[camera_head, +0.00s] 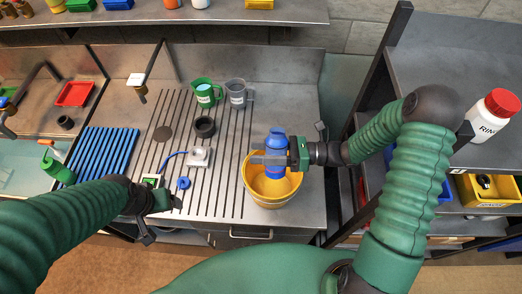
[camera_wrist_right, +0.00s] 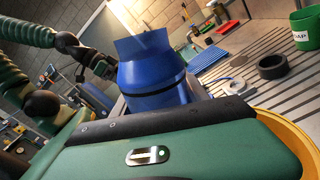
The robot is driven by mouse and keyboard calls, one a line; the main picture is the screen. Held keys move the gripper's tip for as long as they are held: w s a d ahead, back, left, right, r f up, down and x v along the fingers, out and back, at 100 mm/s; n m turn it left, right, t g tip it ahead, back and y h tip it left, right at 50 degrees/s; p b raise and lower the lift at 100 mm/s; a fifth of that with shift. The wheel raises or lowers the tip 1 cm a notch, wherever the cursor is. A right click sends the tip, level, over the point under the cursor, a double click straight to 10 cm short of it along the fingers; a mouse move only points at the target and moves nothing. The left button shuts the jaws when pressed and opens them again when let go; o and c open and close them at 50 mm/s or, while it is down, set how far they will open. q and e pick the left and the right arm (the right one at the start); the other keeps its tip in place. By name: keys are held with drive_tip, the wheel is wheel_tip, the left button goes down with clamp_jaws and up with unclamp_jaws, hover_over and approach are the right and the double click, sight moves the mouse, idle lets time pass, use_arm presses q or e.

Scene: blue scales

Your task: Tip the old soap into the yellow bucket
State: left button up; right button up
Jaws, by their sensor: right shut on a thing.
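My right gripper (camera_head: 274,158) is shut on a blue vessel (camera_head: 276,142) with a flared end and a wider body. It holds the vessel over the yellow bucket (camera_head: 270,200), partly within its outline. I cannot tell how far the vessel is tilted, and its inside is hidden. The vessel fills the middle of the right wrist view (camera_wrist_right: 152,85), with the bucket's rim (camera_wrist_right: 292,140) at lower right. A green mug (camera_head: 206,94) with light blue contents stands behind; its label reads SOAP in the wrist view (camera_wrist_right: 306,30). My left gripper (camera_head: 176,203) is low over the counter, its fingers unclear.
A grey mug (camera_head: 237,93), a black ring (camera_head: 205,127) and a white device (camera_head: 199,157) with a blue cable lie on the grooved counter. A blue rack (camera_head: 105,153) is left. Shelves with a white, red-capped bottle (camera_head: 494,115) stand right.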

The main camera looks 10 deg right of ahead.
use_arm(q)
drive_tip(key=shift+w+a+f, duration=0.1)
drive_tip(key=shift+w+a, duration=0.15)
drive_tip(key=shift+a, duration=0.05)
use_arm(e)
drive_tip(key=shift+w+a, duration=0.2)
drive_tip(key=shift+a, duration=0.1)
use_arm(q)
drive_tip(key=shift+s, duration=0.1)
use_arm(e)
drive_tip(key=shift+s, duration=0.15)
use_arm(q)
drive_tip(key=shift+d+r+p, duration=0.15)
drive_tip(key=shift+r+p, duration=0.6)
drive_tip(key=shift+r, duration=0.05)
use_arm(e)
drive_tip(key=shift+s+d+f+m, duration=0.1)
drive_tip(key=shift+s+d+m, duration=0.15)
drive_tip(key=shift+m, duration=0.45)
drive_tip(key=shift+a, duration=0.15)
use_arm(q)
drive_tip(key=shift+p+v, duration=0.8)
use_arm(e)
drive_tip(key=shift+s+a+f+m, duration=0.15)
drive_tip(key=shift+s+m, duration=0.15)
drive_tip(key=shift+m, duration=0.4)
